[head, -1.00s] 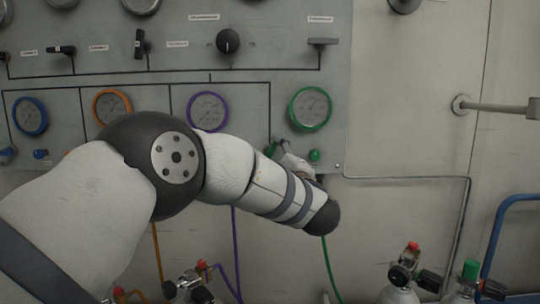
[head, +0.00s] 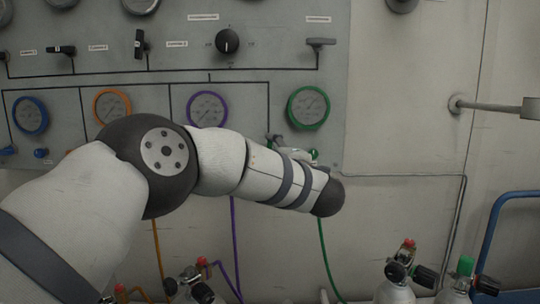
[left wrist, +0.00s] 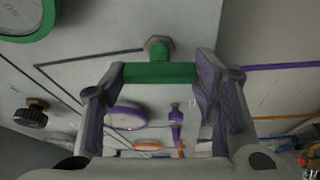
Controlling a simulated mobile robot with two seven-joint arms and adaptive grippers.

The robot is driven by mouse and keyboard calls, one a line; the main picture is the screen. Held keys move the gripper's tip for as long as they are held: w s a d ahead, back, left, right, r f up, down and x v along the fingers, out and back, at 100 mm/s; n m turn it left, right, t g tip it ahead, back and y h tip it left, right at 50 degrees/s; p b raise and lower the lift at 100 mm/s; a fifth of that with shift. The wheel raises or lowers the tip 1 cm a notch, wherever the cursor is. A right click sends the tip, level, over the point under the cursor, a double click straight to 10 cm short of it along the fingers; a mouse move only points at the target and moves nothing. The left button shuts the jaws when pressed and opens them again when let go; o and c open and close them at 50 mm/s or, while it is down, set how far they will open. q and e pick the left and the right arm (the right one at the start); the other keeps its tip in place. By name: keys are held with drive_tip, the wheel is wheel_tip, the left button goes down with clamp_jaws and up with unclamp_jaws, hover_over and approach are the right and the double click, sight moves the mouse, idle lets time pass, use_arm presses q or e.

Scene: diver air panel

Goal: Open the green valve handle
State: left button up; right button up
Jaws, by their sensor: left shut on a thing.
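The green valve handle (left wrist: 160,73) shows in the left wrist view as a green bar below a green stem on the grey panel. My left gripper (left wrist: 158,100) has its two fingers on either side of this bar and is shut on it. In the head view my left forearm covers most of the valve, and my left gripper (head: 295,153) shows only in part below the green-rimmed gauge (head: 309,108). How far the handle is turned cannot be told there. My right gripper is in neither view.
The panel carries blue, orange and purple gauges (head: 207,109) to the left and a black knob (head: 228,41) above. Gas cylinders (head: 396,290) stand below at the right. A wall rod (head: 490,107) sticks out at the far right.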

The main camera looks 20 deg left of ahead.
use_arm(q)
drive_tip(key=o, duration=1.2)
drive_tip(key=shift+c, duration=0.2)
